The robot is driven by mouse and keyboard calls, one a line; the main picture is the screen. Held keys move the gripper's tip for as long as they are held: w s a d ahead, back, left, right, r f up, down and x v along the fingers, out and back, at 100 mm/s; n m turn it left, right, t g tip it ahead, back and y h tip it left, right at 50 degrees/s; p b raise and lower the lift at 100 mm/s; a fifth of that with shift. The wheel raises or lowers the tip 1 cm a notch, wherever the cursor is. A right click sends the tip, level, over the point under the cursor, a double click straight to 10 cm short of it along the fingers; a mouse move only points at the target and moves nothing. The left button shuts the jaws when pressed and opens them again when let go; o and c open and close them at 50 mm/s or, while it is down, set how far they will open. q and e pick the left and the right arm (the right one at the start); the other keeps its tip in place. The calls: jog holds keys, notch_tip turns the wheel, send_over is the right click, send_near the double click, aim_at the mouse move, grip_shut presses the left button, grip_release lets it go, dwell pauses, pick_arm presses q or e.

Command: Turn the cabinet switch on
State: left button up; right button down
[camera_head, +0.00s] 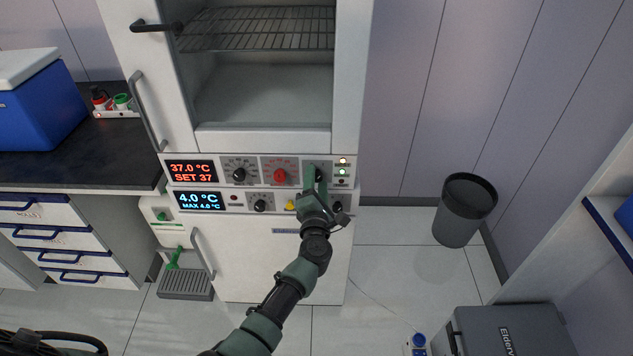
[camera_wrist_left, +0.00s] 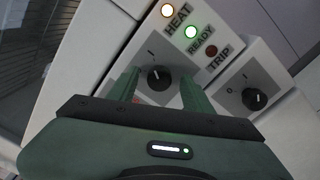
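The cabinet (camera_head: 347,100) has a control panel with a row reading 37.0 °C and SET 37. My left gripper (camera_head: 314,181) is at the right part of that row, beside the indicator lights. In the left wrist view its two fingers (camera_wrist_left: 158,88) are open, one on each side of a black rotary switch (camera_wrist_left: 157,78) with a white mark. A "I" mark shows above the switch; I cannot tell whether the fingers touch it. The HEAT light (camera_wrist_left: 167,10) glows orange, READY (camera_wrist_left: 191,32) glows green and TRIP (camera_wrist_left: 211,51) is dark. My right gripper is not in view.
A red knob (camera_head: 279,176) and a black dial (camera_head: 239,175) sit left of my gripper. A second black switch (camera_wrist_left: 255,98) is on the lower row, which reads 4.0 °C. A dark bin (camera_head: 464,215) stands on the floor at right. The counter (camera_head: 95,160) is at left.

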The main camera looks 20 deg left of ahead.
pick_arm(q)
jog(key=shift+s, duration=0.1)
jog(key=v, duration=0.7)
jog(key=shift+s, duration=0.3)
jog(key=shift+d, duration=0.15)
